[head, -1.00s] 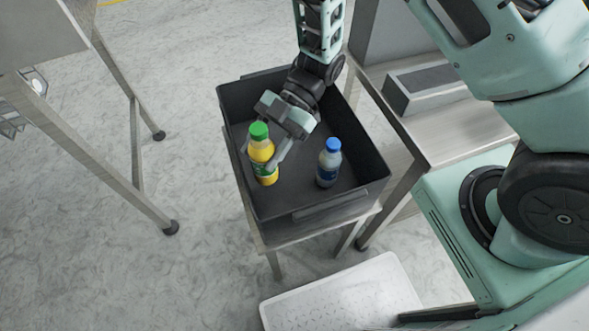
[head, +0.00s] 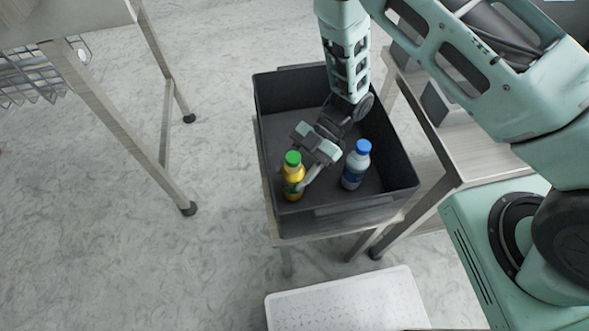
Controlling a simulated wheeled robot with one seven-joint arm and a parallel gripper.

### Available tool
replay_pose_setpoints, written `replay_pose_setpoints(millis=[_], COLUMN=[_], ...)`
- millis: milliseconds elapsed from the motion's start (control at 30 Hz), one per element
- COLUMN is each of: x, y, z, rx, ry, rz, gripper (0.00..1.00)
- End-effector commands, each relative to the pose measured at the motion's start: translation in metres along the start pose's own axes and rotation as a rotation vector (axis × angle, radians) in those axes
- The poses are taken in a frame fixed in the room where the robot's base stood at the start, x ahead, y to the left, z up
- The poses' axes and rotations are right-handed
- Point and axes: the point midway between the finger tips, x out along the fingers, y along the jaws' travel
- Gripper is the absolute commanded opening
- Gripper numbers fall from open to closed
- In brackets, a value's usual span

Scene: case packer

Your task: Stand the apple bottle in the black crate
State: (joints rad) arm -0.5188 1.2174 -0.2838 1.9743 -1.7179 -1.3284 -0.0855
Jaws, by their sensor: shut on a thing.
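The apple bottle (head: 292,180), yellow with a green cap and a green label, is upright inside the black crate (head: 351,216), near its front left corner. My gripper (head: 299,179) is shut on the bottle, reaching down into the crate from the upper right. Whether the bottle's base touches the crate floor I cannot tell; the front wall is close to its lower end. A second bottle (head: 356,165) with a blue cap and blue label stands upright in the crate to the right of my gripper, apart from the apple bottle.
The crate sits on a metal stand (head: 284,233). A metal table (head: 473,150) with grey boxes adjoins on the right. A white perforated step (head: 345,300) lies on the floor in front. A metal frame (head: 110,120) stands at left. The back of the crate is empty.

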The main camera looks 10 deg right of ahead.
Motion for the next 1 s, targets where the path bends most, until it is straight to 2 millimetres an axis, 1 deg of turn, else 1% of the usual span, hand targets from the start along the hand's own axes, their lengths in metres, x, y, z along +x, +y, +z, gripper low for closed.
replay_pose_setpoints(millis=[200, 233, 300, 533, 667, 767, 867, 1000], x=[0.002, 0.002, 0.001, 0.001, -0.002, -0.014, -0.034, -0.064], y=[0.000, 0.000, 0.000, 0.000, 0.000, 0.001, 0.001, 0.001], z=[0.003, 0.003, 0.003, 0.002, -0.001, 0.000, 0.001, 0.000], rx=[0.000, 0.000, 0.000, 0.000, -0.001, -0.001, -0.001, -0.002], ry=[0.001, 0.000, 0.000, 0.000, 0.000, -0.001, -0.002, -0.002], rz=[0.000, 0.000, 0.000, 0.000, 0.001, 0.004, 0.005, 0.005], gripper=[0.18, 0.55, 0.71, 0.71, 0.71, 0.71, 0.71, 0.71])
